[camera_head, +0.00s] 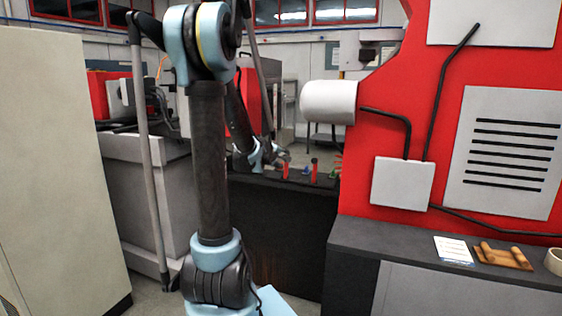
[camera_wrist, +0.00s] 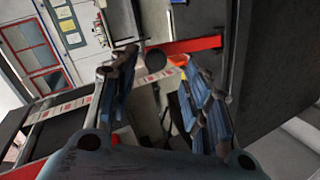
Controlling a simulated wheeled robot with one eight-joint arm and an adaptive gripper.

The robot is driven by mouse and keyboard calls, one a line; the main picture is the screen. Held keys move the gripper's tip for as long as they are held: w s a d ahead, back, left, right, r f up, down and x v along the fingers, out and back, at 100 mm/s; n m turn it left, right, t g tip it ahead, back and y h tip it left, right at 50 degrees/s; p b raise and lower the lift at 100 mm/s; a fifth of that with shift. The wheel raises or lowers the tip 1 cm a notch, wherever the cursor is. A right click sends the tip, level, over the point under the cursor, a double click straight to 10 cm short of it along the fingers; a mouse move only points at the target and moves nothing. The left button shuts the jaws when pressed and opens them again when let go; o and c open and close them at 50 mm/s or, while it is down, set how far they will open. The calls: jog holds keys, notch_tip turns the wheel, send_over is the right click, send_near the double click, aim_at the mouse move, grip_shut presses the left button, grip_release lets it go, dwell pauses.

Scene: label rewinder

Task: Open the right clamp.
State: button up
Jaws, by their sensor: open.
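My gripper (camera_head: 270,158) is over the dark bench, small and partly covered by my arm in the head view. In the wrist view its fingers (camera_wrist: 162,85) are spread apart, with no object visibly held between them. A red upright handle (camera_head: 314,168) stands on the bench to the right of my gripper; another red piece (camera_head: 285,168) is close beside the gripper. I cannot tell for sure which is the right clamp, or its state. In the wrist view a red bar (camera_wrist: 190,47) and a dark round part (camera_wrist: 155,60) lie beyond the fingers.
The dark bench (camera_head: 280,225) stands behind my arm. A red machine panel (camera_head: 385,120) with a white roll (camera_head: 329,101) is on the right. A pale cabinet (camera_head: 55,170) is on the left. A striped label strip (camera_wrist: 75,105) runs across the wrist view.

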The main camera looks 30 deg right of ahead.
jog(key=v, duration=0.8)
jog(key=shift+a, duration=0.15)
jog(key=shift+a+f, duration=0.1)
dwell(0.4)
